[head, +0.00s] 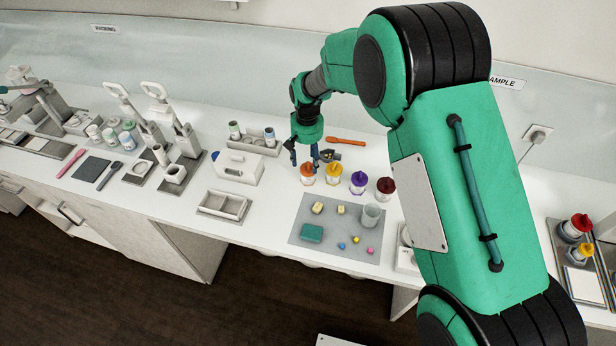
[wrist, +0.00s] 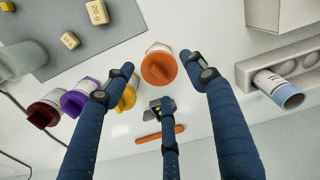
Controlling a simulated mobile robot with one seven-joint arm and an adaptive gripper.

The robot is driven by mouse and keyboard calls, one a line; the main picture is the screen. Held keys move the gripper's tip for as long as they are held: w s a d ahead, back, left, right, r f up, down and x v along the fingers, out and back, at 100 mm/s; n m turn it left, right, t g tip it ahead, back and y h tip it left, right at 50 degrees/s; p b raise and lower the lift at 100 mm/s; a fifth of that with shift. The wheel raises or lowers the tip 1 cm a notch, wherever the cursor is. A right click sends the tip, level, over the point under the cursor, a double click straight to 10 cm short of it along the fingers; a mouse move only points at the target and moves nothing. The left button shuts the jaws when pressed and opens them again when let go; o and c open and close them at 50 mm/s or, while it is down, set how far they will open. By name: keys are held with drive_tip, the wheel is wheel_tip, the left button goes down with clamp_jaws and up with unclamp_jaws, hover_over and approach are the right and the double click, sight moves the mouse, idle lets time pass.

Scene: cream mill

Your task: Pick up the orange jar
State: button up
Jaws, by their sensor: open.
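The orange jar (head: 307,176) is a small pale jar with an orange lid, at the left end of a row of jars on the white counter. In the wrist view its lid (wrist: 158,68) shows from above, between and beyond my fingertips. My gripper (head: 304,154) is open just behind and above the jar, fingers pointing down. In the wrist view its blue fingers (wrist: 157,78) are spread, with nothing held. I cannot tell the exact height of the fingertips above the lid.
A yellow-lidded jar (head: 334,175) stands close on the right, then a purple-lidded jar (head: 358,183) and a dark red-lidded jar (head: 385,189). A grey mat (head: 308,230) with small blocks lies in front. A white box (head: 240,168) stands left. An orange-handled tool (head: 346,141) lies behind.

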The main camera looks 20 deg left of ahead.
sight(308, 171)
drive_tip(key=shift+f, duration=0.8)
drive_tip(key=shift+w+d+f, duration=0.1)
drive_tip(key=shift+f, duration=2.5)
drive_tip(key=c, duration=0.8)
